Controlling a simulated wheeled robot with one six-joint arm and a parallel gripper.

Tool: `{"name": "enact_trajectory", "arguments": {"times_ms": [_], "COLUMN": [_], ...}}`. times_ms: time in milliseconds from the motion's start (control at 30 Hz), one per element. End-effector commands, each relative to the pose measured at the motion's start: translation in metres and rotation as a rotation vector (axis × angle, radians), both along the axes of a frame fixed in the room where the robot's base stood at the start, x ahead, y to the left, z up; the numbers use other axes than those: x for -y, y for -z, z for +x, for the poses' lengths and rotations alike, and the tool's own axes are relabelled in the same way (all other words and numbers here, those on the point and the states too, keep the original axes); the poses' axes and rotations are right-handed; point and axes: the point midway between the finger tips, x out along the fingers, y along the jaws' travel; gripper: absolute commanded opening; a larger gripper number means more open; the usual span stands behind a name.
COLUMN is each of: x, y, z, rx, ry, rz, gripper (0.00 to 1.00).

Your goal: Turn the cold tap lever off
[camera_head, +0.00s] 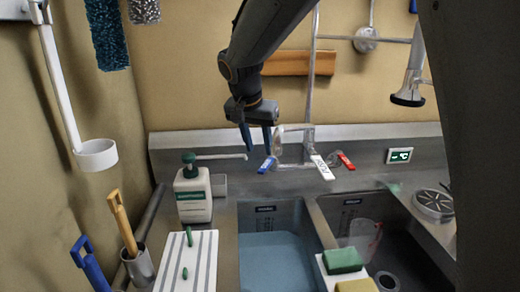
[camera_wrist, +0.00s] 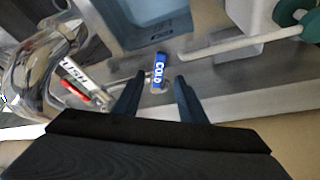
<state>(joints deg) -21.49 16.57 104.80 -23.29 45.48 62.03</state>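The cold tap lever, blue with white "COLD" lettering in the wrist view (camera_wrist: 159,72), lies between my gripper's two fingers, which are spread to either side of it. In the head view the blue lever (camera_head: 267,164) sits at the left of the tap (camera_head: 308,140), just under my gripper (camera_head: 257,148). My gripper is open and seems not to touch the lever; it also shows in the wrist view (camera_wrist: 157,98). A white lever (camera_head: 322,167) is at the middle and a red one (camera_head: 346,160) at the right of the tap.
A soap bottle (camera_head: 193,190) with a long spout stands left of the tap. The left basin (camera_head: 270,245) holds bluish water; the right basin holds a clear jug (camera_head: 365,238). Sponges (camera_head: 343,260) sit at the front. A small display (camera_head: 399,155) is at the right.

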Motion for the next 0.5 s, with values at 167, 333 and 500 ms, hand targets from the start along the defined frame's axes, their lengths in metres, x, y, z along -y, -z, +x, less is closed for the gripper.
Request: {"name": "enact_trajectory", "arguments": {"times_ms": [167,333,500], "x": [-0.001,-0.013,-0.05], "y": [0.0,0.004,0.01], "z": [0.0,0.012,0.04], "rx": [-0.001,-0.024,-0.086], "ry": [-0.001,0.006,0.046], "rz": [-0.001,-0.04,-0.172], "gripper": [0.27,0.0,0.0]}}
